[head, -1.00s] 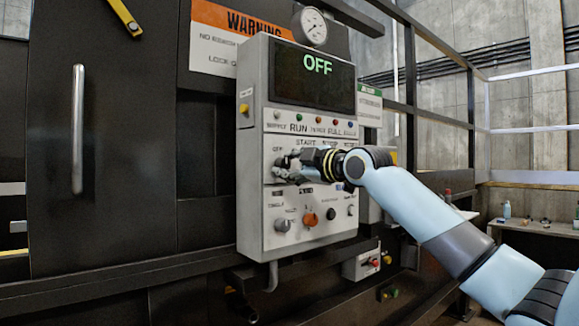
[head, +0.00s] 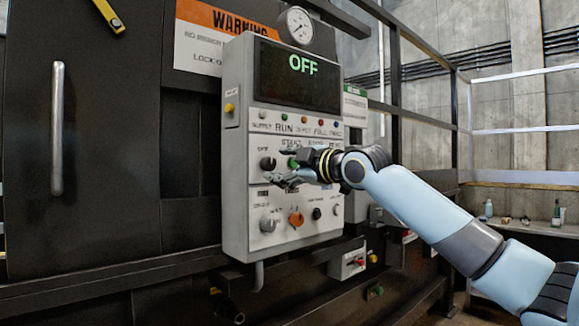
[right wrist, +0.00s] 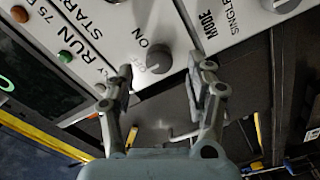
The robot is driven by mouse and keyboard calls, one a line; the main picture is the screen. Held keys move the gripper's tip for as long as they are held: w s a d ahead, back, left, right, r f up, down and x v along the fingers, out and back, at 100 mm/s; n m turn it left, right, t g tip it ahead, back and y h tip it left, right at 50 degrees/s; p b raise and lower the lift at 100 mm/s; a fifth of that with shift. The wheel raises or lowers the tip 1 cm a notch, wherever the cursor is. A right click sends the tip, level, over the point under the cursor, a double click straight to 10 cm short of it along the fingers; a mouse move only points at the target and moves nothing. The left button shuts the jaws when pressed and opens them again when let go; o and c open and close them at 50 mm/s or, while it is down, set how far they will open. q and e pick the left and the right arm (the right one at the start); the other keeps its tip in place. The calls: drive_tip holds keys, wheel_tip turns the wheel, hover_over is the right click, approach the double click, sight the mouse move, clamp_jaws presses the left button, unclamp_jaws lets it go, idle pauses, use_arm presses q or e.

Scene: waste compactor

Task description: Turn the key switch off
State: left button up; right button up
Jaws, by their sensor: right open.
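The key switch (head: 267,163) is a dark round knob on the left of the grey control panel (head: 237,205), beside an OFF label. In the right wrist view the knob (right wrist: 133,78) sits between OFF and ON labels. The panel's screen (head: 297,75) reads OFF in green. My right gripper (head: 284,168) is open and empty, just right of the knob in the head view. In the right wrist view its spread fingers (right wrist: 155,85) have the knob ahead, nearer the left finger, with no clear contact. My left gripper is not in view.
A green button (head: 293,163) lies behind my right fingers. Below are a grey knob (head: 268,225) and an orange knob (head: 296,219). A gauge (head: 299,26) tops the panel. A dark door with a handle (head: 57,128) stands left; a rail runs underneath.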

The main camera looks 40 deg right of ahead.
drive_tip(key=s, duration=0.4)
drive_tip(key=shift+s+d, duration=0.2)
drive_tip(key=shift+s, duration=0.1)
